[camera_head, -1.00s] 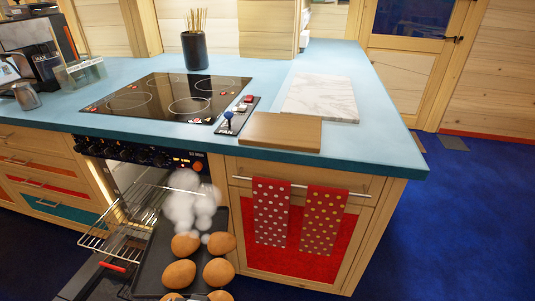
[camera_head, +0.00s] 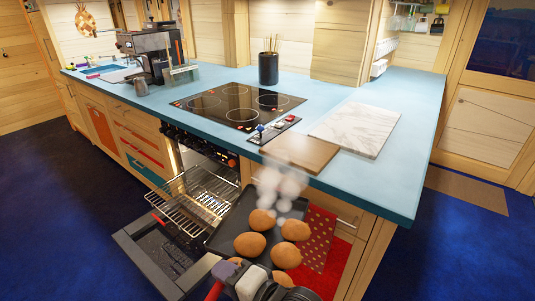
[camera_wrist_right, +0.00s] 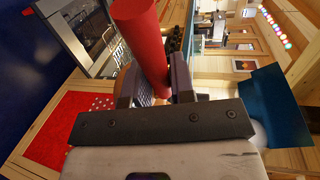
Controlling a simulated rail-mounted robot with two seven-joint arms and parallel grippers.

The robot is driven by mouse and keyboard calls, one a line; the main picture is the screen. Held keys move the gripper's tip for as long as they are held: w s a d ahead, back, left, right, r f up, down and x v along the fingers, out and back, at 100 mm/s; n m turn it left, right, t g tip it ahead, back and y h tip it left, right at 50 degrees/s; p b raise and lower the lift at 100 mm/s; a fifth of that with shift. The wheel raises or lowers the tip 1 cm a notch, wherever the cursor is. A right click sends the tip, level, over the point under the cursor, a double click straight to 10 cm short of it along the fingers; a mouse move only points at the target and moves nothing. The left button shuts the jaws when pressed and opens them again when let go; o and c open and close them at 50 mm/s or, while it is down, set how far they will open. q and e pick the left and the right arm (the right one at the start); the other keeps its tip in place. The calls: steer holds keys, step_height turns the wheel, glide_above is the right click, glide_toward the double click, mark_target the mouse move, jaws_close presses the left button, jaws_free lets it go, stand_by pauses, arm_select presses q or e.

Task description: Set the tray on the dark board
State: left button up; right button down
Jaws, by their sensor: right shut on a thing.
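The dark tray (camera_head: 217,240) carries several brown buns, with pale steam rising from them. It is in the air in front of the counter, right of the open oven and below counter height. My right gripper (camera_head: 226,273) is at the tray's near side, shut on a red bar, which looks like the tray's handle. The right wrist view shows the red bar (camera_wrist_right: 140,40) between the purple fingers (camera_wrist_right: 158,88). The dark board (camera_head: 298,153), a brown wooden slab, lies bare near the counter's front edge, beyond the tray. My left gripper is not in view.
A pale marble slab (camera_head: 356,128) lies right of the board, and a black hob (camera_head: 238,104) with a control strip lies left. The open oven's wire rack (camera_head: 195,200) sticks out left of the tray. A spotted red towel (camera_head: 318,238) hangs close behind the tray.

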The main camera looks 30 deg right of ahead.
steer(key=w+d+r+m+h+p, duration=0.1)
steer(key=w+d+r+p, duration=0.3)
steer(key=w+r+p, duration=0.5)
steer(key=w+d+r+h+p, duration=0.1)
steer(key=w+d+r+p, duration=0.3)
steer(key=r+p, duration=0.5)
steer(key=w+d+f+m+h+p, duration=0.1)
steer(key=w+d+f, duration=0.1)
steer(key=w+d, duration=0.4)
steer(key=w+d+f+m+t, duration=0.1)
steer(key=w+d+f, duration=0.1)
steer(key=w+d, duration=0.5)
steer(key=d, duration=0.4)
steer(key=shift+w+f+t+h+p, duration=0.2)
steer(key=shift+f+t+h+p, duration=0.1)
steer(key=shift+h+p, duration=0.1)
steer(key=shift+a, duration=0.1)
